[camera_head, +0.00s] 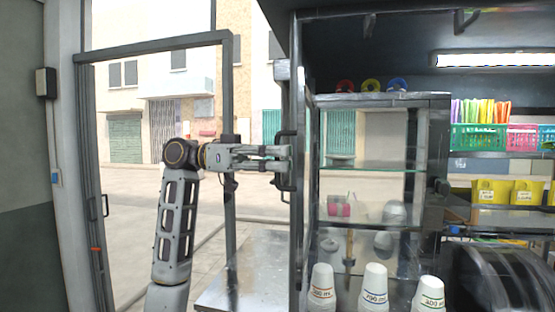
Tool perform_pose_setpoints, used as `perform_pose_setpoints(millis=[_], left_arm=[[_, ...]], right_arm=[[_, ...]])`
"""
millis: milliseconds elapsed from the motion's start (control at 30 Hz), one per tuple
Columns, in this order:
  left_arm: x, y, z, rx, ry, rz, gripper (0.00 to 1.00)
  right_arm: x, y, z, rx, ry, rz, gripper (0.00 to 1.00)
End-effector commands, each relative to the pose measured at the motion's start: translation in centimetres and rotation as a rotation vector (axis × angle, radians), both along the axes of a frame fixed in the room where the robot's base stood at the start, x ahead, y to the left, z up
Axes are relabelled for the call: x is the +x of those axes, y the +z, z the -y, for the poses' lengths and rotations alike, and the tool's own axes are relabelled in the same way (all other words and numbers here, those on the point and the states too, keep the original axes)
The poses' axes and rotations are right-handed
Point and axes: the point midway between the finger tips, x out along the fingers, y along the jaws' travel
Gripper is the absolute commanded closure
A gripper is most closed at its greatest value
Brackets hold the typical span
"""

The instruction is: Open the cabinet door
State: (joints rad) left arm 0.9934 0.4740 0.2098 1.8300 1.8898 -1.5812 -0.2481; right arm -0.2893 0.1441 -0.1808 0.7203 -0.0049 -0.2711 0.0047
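The cabinet is a dark-framed case with glass panes (365,125). Its dark, upright handle (285,180) stands out from the left side of the frame. My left gripper (284,158) points right and its fingertips are at the handle, between its upper and lower ends. The two fingers lie one above the other with a gap between them, so it looks open. Whether the fingers touch the handle is hard to tell. The cabinet door appears shut. My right gripper is not in view.
Stacked white cups (374,288) stand in front of the cabinet. A metal counter (245,270) lies below my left gripper. A glazed door frame (231,100) stands behind my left arm. Coloured baskets (478,138) and yellow bins (491,191) sit on shelves at right.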

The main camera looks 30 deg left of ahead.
Motion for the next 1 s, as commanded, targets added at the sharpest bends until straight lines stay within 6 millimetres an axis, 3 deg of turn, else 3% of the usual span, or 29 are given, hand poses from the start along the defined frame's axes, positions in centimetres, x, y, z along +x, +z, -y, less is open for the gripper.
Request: perform_pose_setpoints(millis=[200,300,567,1000], left_arm=[[0.0,0.0,0.0,0.001,-0.001,0.002,0.81],[0.0,0.0,0.0,0.001,-0.001,0.002,0.81],[-0.3,0.0,-1.1,0.002,-0.001,0.003,0.81],[-1.4,0.0,-7.0,0.001,0.001,0.001,0.81]], right_arm=[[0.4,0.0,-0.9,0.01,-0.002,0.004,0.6],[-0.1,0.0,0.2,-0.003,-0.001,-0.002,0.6],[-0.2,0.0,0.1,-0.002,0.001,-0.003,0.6],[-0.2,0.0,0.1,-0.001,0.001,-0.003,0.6]])
